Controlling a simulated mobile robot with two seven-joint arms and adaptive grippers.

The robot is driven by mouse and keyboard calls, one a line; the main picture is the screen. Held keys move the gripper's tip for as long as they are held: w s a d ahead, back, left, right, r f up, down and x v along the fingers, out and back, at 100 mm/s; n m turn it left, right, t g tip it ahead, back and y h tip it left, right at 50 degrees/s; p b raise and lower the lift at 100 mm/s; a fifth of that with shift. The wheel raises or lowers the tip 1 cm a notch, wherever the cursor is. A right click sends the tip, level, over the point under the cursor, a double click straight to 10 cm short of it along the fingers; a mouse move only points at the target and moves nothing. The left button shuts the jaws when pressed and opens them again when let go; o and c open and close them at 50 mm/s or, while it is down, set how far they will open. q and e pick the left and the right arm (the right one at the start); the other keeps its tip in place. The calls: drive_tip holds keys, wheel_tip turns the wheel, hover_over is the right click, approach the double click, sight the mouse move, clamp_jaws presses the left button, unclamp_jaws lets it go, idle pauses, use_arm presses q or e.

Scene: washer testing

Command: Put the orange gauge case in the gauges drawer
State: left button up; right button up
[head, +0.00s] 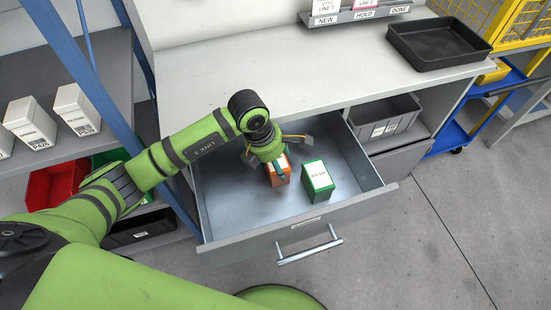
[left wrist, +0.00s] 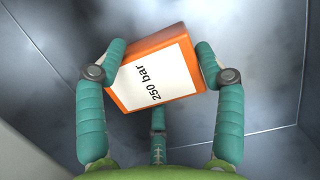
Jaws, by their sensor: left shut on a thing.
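The orange gauge case (left wrist: 155,72) has a white label reading "250 bar" in the left wrist view. In the head view the orange case (head: 279,174) is inside the open gauges drawer (head: 230,204), partly hidden by the gripper. My left gripper (head: 276,160) reaches down into the drawer and is shut on the orange case, with a finger on each side of it in the left wrist view (left wrist: 152,70). Whether the case touches the drawer floor I cannot tell. A green case (head: 318,180) with a white label stands in the drawer to its right. My right gripper is not in view.
The drawer is pulled out, its handle (head: 310,246) at the front. The worktop (head: 270,85) above holds a black tray (head: 438,45). A grey bin (head: 384,124) sits on the shelf right of the drawer. A blue rack post (head: 100,95) stands left of the arm.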

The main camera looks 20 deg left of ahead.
use_arm(q)
drive_tip(key=o, duration=1.7)
drive_tip(key=v, duration=1.2)
